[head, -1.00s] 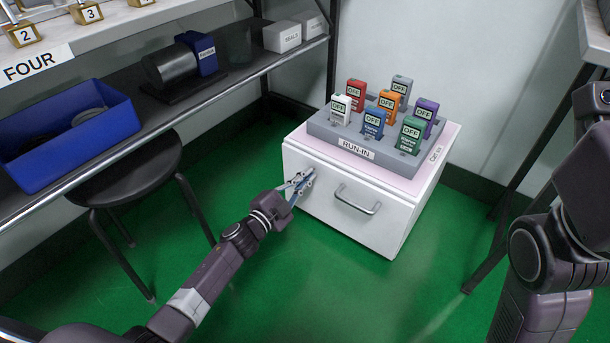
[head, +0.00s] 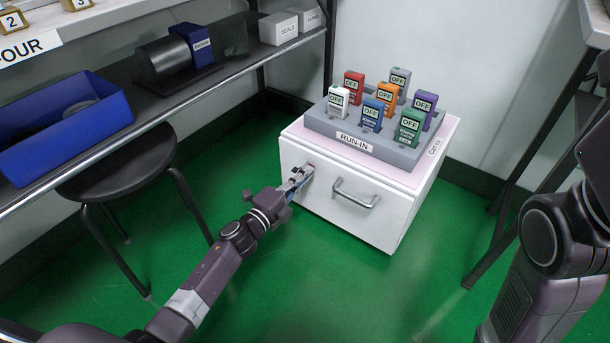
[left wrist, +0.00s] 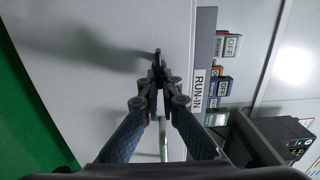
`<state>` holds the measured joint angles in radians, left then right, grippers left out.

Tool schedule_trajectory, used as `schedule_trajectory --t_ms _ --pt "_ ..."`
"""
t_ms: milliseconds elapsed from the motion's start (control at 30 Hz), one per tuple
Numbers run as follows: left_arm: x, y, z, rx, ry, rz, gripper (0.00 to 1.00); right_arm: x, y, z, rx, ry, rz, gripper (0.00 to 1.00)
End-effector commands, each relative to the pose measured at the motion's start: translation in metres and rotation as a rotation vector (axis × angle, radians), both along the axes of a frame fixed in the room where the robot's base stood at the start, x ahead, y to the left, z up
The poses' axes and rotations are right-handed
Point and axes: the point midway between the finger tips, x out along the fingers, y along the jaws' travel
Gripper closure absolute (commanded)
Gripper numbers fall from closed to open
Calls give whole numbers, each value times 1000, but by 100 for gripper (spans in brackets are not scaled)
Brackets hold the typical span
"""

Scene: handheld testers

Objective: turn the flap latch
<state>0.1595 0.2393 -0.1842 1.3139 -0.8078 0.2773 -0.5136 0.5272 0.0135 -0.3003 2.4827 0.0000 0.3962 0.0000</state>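The white drawer cabinet (head: 345,222) stands on the green floor, with a bar handle (head: 356,194) on its front. The flap latch (left wrist: 157,54) is a small dark piece on the white front in the left wrist view. It is mostly hidden by my fingers, and its angle is hard to read. My left gripper (head: 301,178) is at the upper left of the cabinet front, left of the handle. In the left wrist view its fingers (left wrist: 160,82) are drawn together on the latch. My right arm shows at the right edge; its gripper is out of view.
A grey RUN-IN rack (head: 388,151) with several coloured testers reading OFF sits on the cabinet top. A black stool (head: 120,165) and a shelf with a blue bin (head: 65,135) are at left. A table leg (head: 525,180) stands at right. The floor in front is clear.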

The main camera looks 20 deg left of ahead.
Motion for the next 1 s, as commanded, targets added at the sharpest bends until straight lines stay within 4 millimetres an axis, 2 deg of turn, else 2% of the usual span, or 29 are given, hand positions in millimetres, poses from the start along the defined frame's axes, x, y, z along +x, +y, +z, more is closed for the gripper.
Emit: schedule_trajectory --t_ms 33,500,700,1000 --pt "2 11 -3 13 6 21 100 -1 0 0 0 -3 0 100" --pt "2 11 -2 22 1 21 100 -4 0 2 -2 -14 -1 100" --pt "2 10 -1 21 -1 18 76 -3 0 1 -3 -10 -2 100" --pt "1 6 0 17 -3 11 74 -1 0 -1 -5 -3 -4 100"
